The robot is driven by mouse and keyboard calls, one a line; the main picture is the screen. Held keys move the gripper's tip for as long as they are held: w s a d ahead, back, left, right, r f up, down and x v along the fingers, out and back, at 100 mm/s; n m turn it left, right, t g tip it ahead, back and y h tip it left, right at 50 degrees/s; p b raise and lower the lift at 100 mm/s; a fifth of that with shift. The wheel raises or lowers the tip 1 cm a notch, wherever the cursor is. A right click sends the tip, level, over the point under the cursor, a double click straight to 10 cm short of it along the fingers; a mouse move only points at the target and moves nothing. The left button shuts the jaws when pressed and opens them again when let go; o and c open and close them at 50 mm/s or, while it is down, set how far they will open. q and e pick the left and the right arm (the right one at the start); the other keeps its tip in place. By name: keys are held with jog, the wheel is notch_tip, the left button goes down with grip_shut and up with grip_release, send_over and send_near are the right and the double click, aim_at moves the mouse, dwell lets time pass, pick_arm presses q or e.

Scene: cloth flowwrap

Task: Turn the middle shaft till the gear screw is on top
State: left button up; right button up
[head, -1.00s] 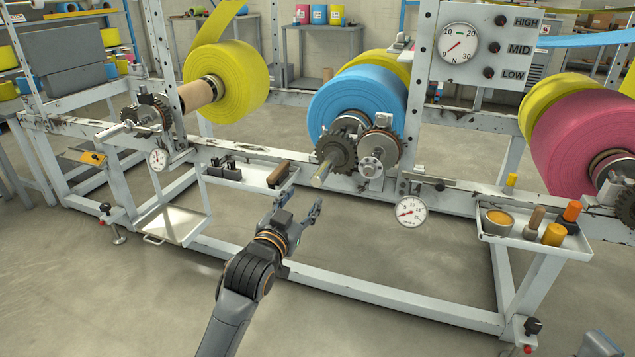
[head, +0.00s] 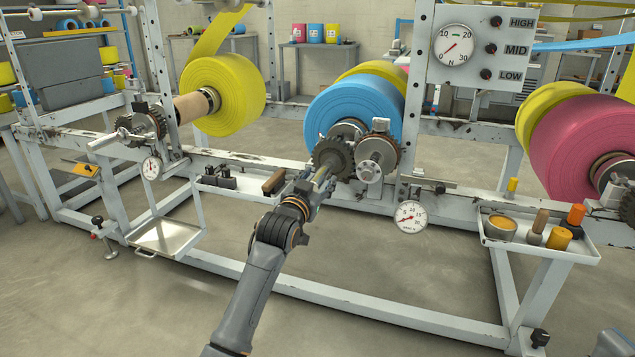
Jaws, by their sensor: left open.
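The middle shaft (head: 324,175) sticks out toward me from a dark toothed gear (head: 333,158) in front of the blue roll (head: 352,112). A second gear (head: 382,152) with a pale hub sits just right of it, with a small block on its top. I cannot make out the gear screw. My left gripper (head: 318,185) is open, with its fingers at the shaft's near end. The fingers partly cover the shaft; whether they touch it I cannot tell. My right gripper is not in view.
A tray (head: 240,191) with dark blocks and a brush is left of my gripper. A dial gauge (head: 411,216) hangs at the right of the gears. A right tray (head: 545,246) holds pots and tools. A white frame rail (head: 380,316) runs low in front.

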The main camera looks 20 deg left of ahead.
pick_arm(q)
jog(key=shift+c, duration=0.2)
grip_shut()
